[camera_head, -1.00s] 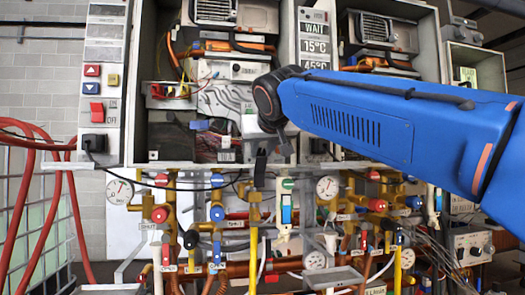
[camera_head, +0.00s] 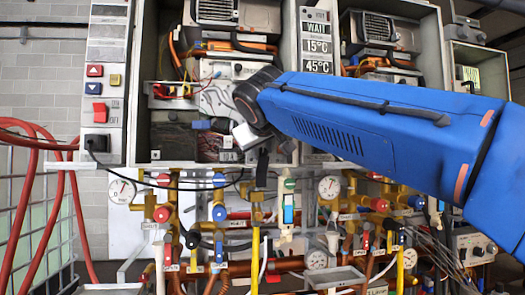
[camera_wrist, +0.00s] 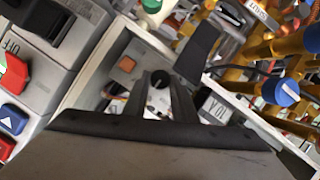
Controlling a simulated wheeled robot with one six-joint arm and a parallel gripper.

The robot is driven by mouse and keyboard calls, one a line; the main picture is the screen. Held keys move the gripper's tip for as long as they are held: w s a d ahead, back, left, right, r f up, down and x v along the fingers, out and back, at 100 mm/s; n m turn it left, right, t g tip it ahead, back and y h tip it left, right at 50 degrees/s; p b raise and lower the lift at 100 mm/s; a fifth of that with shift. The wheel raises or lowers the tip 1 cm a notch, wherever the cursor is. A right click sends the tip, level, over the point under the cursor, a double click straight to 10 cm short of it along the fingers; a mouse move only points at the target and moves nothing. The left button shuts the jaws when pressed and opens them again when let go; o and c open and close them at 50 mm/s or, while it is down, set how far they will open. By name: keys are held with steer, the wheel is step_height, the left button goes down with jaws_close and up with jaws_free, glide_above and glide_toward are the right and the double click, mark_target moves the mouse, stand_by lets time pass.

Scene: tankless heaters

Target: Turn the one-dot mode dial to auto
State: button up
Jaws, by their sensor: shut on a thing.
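In the wrist view a small black round dial (camera_wrist: 160,79) sits between the tips of my gripper (camera_wrist: 160,88). The two dark fingers are shut on it. I cannot make out dots or an auto mark at the dial. In the head view my gripper (camera_head: 249,138) reaches into the lower right of the open left heater (camera_head: 170,138), and my blue arm comes in from the right. The gripped dial is hidden there behind my wrist.
A display panel (camera_head: 317,45) reading WAIT, 15°C and 45°C stands right of the left heater. A switch panel (camera_head: 104,85) is on its left. Pipes, valves and a pressure gauge (camera_head: 122,191) crowd the space below. A second open heater (camera_head: 432,50) is partly behind my arm.

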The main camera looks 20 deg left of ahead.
steer(key=o, duration=1)
steer(key=shift+o, duration=0.2)
steer(key=shift+s, duration=0.1)
steer(key=v, duration=1.7)
steer(key=shift+s+d, duration=0.1)
